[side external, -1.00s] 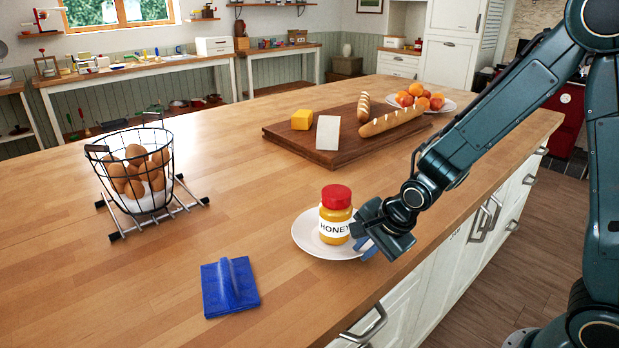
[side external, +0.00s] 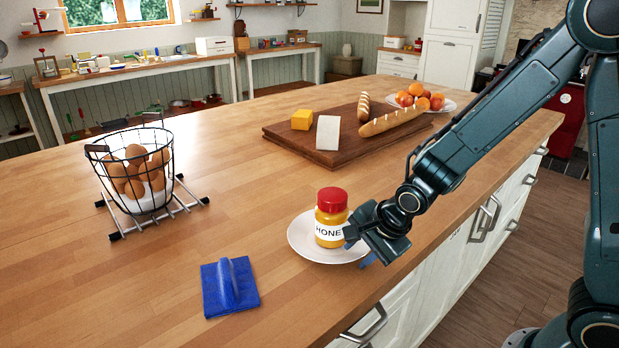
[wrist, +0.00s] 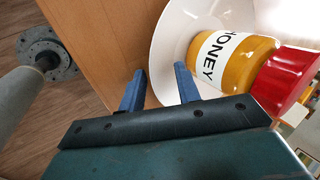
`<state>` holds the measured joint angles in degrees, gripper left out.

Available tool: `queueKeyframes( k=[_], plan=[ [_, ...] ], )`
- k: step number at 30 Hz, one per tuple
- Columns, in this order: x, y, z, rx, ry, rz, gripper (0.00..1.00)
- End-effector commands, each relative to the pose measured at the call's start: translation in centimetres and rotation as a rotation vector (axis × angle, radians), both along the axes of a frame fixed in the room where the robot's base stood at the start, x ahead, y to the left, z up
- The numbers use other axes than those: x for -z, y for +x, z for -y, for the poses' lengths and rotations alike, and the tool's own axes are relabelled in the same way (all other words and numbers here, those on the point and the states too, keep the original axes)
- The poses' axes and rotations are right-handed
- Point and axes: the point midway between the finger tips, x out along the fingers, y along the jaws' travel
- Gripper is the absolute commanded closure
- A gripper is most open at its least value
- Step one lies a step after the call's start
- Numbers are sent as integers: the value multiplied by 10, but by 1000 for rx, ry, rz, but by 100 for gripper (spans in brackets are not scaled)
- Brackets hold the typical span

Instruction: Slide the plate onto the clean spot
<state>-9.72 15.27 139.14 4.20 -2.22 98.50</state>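A white plate (side external: 298,243) lies on the wooden island near its front edge. A honey jar (side external: 331,222) with a red lid stands upright on it. My gripper (side external: 368,258) is low at the plate's right side. In the wrist view, the two blue fingers of my gripper (wrist: 160,72) are apart, with the plate's rim (wrist: 163,50) by the gap between them. I cannot tell whether a finger touches the rim. The honey jar (wrist: 237,62) is to the right of the fingers there. I cannot make out a distinct clean spot on the wood.
A blue scrubber-like block (side external: 230,288) lies left of the plate. A wire egg basket (side external: 136,172) stands on a rack farther left. A cutting board (side external: 335,157) with bread and cheese and a fruit plate (side external: 447,104) lie behind. Bare wood separates the plate and basket.

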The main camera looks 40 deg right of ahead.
Motion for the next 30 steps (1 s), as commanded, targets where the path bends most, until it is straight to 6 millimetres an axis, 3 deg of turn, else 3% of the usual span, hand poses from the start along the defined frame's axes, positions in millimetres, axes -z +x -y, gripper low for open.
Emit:
queueKeyframes(
  k=[11, 30],
  plan=[
    [-3, -8, 2, 3, -6, -16, 62],
    [-58, -31, 1, 1, -2, 0, 62]
  ],
)
